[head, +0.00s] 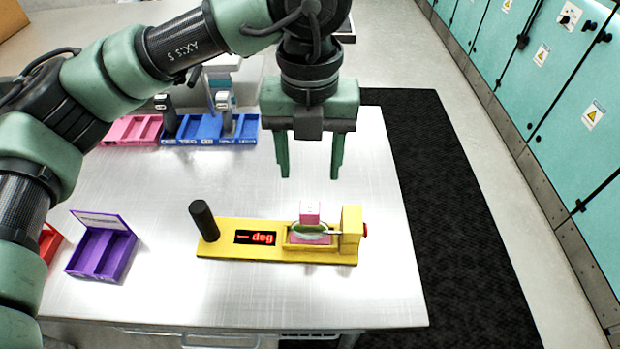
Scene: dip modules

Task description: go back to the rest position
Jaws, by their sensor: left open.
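My left gripper (310,172) hangs open and empty above the table. Its two green fingers point down and are apart. Below it and a little nearer lies a yellow device (219,248) with a black upright handle (203,220) at its left end and a red-lit display (256,238). At the device's right part a pink block (309,212) stands at a round, clear or green-rimmed piece (310,231). The gripper appears apart from all of these. My right gripper is not in view.
The metal table (150,290) holds a purple tray (103,248) at left, with a red tray (49,242) partly hidden by my arm. Pink (130,131) and blue (209,130) trays stand at the back. Teal cabinets (545,90) line the right, past a dark mat (450,230).

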